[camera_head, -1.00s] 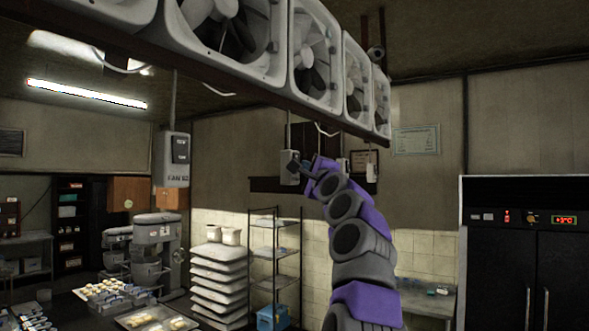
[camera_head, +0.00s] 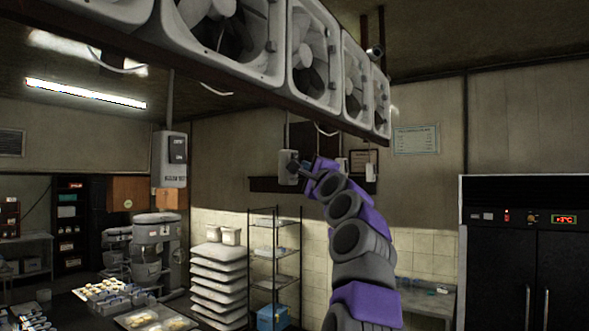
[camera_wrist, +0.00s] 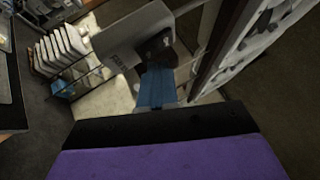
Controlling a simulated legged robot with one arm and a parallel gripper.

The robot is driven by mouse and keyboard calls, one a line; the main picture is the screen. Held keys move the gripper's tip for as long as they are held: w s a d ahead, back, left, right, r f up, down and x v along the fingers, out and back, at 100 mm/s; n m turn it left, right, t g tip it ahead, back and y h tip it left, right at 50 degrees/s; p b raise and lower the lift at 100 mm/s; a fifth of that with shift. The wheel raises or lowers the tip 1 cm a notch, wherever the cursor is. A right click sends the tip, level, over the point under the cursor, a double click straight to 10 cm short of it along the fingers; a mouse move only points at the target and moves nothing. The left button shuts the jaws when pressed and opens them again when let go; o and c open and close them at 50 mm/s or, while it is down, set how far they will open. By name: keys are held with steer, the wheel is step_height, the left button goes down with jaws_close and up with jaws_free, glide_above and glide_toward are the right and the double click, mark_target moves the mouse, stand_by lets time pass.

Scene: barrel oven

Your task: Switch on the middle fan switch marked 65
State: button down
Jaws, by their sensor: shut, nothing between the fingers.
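A grey switch box (camera_head: 288,160) hangs below the fan beam near the picture's middle. In the wrist view the same box (camera_wrist: 122,38) is close, with a dark switch panel (camera_wrist: 155,45) on its face. Its printed label is too small to read. My gripper (camera_head: 294,168) is at this box. In the wrist view its blue fingers (camera_wrist: 157,88) are shut and empty, with their tips at the lower edge of the dark panel. I cannot tell whether they touch it. The switch's position is unclear.
Another switch box (camera_head: 170,160) hangs at the left and a smaller one (camera_head: 371,172) to the right. The row of fans (camera_head: 315,55) runs overhead on a beam. A wire rack (camera_head: 275,255), stacked trays (camera_head: 218,275) and a black fridge (camera_head: 520,260) stand behind.

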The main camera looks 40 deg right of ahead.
steer(key=shift+w+d+p, duration=0.25)
steer(key=shift+w+p, duration=0.05)
steer(key=shift+p, duration=0.05)
stand_by(0.5)
steer(key=shift+w+d+f, duration=0.15)
steer(key=shift+w+d, duration=0.05)
steer(key=shift+d, duration=0.15)
steer(key=shift+w+a, duration=0.15)
steer(key=shift+a, duration=0.2)
steer(key=shift+s+d, duration=0.1)
steer(key=shift+s, duration=0.1)
steer(key=shift+s+r, duration=0.25)
steer(key=shift+s, duration=0.5)
steer(key=shift+w, duration=0.1)
